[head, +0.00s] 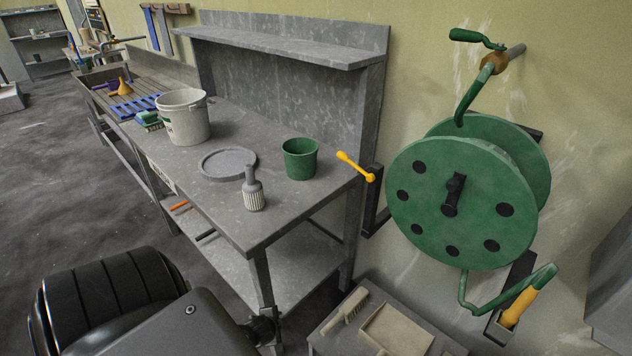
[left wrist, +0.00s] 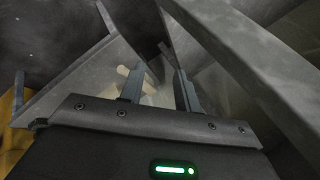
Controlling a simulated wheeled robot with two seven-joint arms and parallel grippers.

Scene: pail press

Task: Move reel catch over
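The reel catch appears to be the yellow lever (head: 357,167) on the dark wall bracket at the left of the green hose reel (head: 455,205). It slants up to the left, with its knobbed lower end at the bracket. My left arm comes in at the lower left of the head view and ends low by the bench's front leg, well below and left of the lever. In the left wrist view my left gripper (left wrist: 160,88) has its two fingers apart, with nothing seen held. The lever cannot be made out there. My right gripper is not in view.
A grey bench (head: 290,219) holds a white pail (head: 183,118), a green pail (head: 300,159), a round grey lid (head: 227,164) and a ribbed bottle (head: 253,192). A low stand below the reel holds a brush (head: 347,307) and a dustpan (head: 397,331). A yellow-handled pipe (head: 517,306) hangs under the reel.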

